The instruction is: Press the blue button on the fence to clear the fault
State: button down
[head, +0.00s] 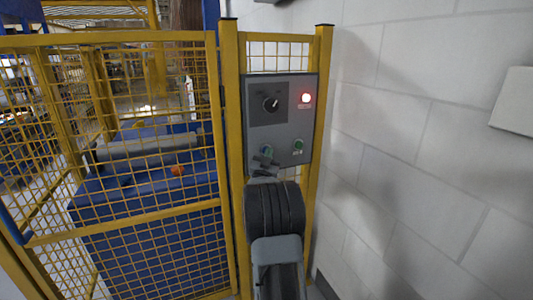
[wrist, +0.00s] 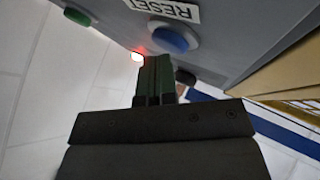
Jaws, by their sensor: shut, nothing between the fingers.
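The blue button (head: 266,150) is at the lower left of a grey control panel (head: 281,113) on the yellow fence. My gripper (head: 262,173) is just below the button in the head view, partly hidden by my arm. In the wrist view my gripper's fingertips (wrist: 158,62) are closed together with nothing held, close to the button and apart from it in the picture. The red lamp (head: 305,98) on the panel is lit.
A green button (head: 298,145) is right of the blue one; it also shows in the wrist view (wrist: 77,17). A black rotary switch (head: 270,104) is above. Yellow mesh fence (head: 110,130) stands left, a white block wall (head: 420,140) right.

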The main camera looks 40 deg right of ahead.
jog(key=shift+w, duration=0.15)
jog(key=shift+f, duration=0.1)
dwell(0.4)
jog(key=shift+s+a+b, duration=0.3)
jog(key=shift+s+b, duration=0.45)
jog(key=shift+s, duration=0.05)
jog(key=s+b, duration=0.1)
jog(key=s+a+b, duration=0.1)
jog(key=s, duration=0.1)
jog(key=s+b, duration=0.1)
jog(key=shift+s+a, duration=0.35)
jog(key=shift+a, duration=0.05)
dwell(0.7)
